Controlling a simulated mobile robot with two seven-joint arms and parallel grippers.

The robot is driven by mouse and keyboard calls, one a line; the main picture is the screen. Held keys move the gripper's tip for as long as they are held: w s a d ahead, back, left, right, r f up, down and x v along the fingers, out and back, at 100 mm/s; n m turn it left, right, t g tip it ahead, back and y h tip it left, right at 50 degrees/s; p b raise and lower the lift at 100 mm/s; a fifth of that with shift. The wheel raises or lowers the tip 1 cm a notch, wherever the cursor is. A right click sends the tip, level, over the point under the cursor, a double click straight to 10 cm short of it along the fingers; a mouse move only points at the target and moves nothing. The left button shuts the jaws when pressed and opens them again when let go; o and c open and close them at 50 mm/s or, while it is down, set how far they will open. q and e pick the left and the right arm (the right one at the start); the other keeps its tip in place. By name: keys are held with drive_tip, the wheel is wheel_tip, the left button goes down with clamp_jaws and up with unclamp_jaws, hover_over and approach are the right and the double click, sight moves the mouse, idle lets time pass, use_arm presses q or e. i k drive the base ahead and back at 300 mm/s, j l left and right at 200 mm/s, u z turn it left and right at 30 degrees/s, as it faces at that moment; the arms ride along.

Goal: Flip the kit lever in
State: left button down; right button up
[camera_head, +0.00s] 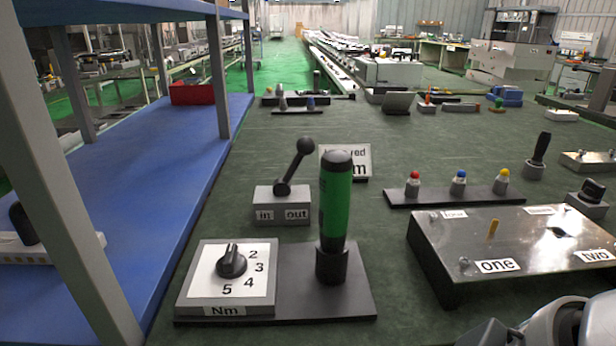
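The kit lever (293,168) is a black rod with a ball knob, standing on a small grey box (282,205) in the middle of the bench. The box front carries an "in" label (264,215) on the left and an "out" label (297,214) on the right. The lever leans to the right, toward the "out" side. Nothing touches it. Part of my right arm (560,325) shows at the bottom right edge, well away from the lever; no gripper fingers can be made out. My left arm and gripper are not in view.
A green-handled tool (335,205) stands upright just right of and in front of the lever box, beside a dial panel (231,272). A sign (357,166) stands behind. A metal plate box (520,245) is at right. A blue shelf (150,190) with grey posts borders the left.

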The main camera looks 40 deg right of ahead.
sight(305, 145)
drive_tip(key=z, duration=0.95)
drive_tip(key=i+l, duration=0.2)
drive_tip(key=l, duration=0.15)
drive_tip(key=i+l, duration=0.15)
drive_tip(key=l, duration=0.25)
